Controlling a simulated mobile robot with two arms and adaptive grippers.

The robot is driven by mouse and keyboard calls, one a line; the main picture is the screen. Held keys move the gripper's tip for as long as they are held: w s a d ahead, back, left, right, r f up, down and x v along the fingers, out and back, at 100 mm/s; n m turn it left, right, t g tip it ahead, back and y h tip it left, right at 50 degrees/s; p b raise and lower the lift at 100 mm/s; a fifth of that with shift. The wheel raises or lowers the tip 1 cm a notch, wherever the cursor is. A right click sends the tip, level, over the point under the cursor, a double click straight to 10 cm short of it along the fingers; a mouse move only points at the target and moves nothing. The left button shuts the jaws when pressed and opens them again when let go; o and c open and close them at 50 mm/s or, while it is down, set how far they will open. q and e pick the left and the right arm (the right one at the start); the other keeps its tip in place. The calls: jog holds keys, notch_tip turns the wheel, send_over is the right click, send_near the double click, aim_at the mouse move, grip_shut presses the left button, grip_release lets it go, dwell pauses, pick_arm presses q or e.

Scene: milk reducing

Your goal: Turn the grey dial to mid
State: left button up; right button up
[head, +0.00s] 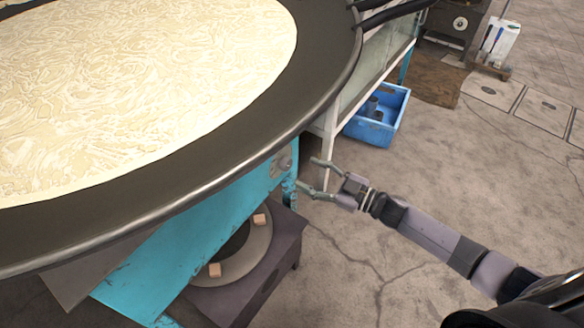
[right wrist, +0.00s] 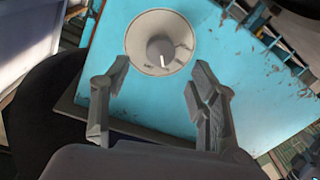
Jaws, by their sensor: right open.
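The grey dial (head: 282,165) is on the turquoise side panel under the big round pan. In the right wrist view the dial's dark grey knob (right wrist: 158,46) sits at the middle of a pale round plate. Its white mark points down in that view, and small lettering on the plate is too small to read. My right gripper (head: 306,173) is open and empty in front of the dial. In the right wrist view its two fingers (right wrist: 160,70) stand apart below and to either side of the knob, not touching it. My left gripper is not in view.
The large dark pan (head: 330,80) holds a pale milk layer (head: 150,85) and overhangs the turquoise stand (head: 190,235). A burner unit (head: 250,285) stands beneath. A blue crate (head: 385,130) is on the floor behind my right gripper. The floor at right is mostly clear.

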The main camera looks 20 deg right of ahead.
aim_at(289, 166)
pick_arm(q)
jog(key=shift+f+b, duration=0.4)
pick_arm(e)
jog(key=x, duration=0.6)
jog(key=shift+a, duration=0.1)
jog(key=c, duration=1.2)
jog(key=shift+o, duration=0.2)
